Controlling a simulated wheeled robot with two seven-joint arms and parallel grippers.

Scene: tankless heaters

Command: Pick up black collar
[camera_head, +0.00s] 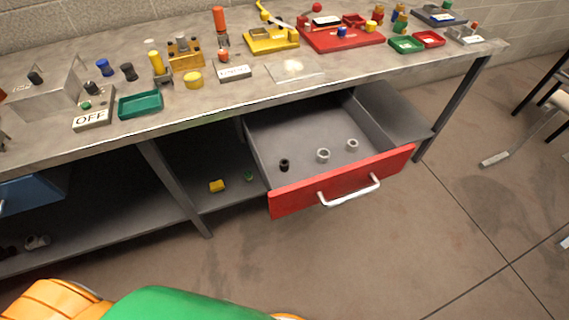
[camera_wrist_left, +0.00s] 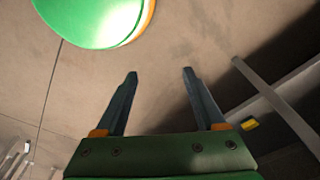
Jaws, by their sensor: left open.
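A small black collar (camera_head: 284,165) stands in the open red-fronted drawer (camera_head: 345,182), at the left of the drawer floor. Two grey collars are in the same drawer, one near the middle (camera_head: 323,155) and one farther right (camera_head: 352,145). My left gripper (camera_wrist_left: 160,75) shows in the left wrist view with its two fingers apart and nothing between them. Bare floor lies beyond its fingertips, and no collar shows in that view. Neither gripper shows in the head view. My right gripper is not in view.
The drawer is pulled out under a grey workbench (camera_head: 195,101) crowded with coloured trays and parts. A yellow piece (camera_head: 217,186) and a green piece (camera_head: 249,176) lie on the lower shelf left of the drawer. A bench leg (camera_head: 175,188) stands there. The floor before the drawer is clear.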

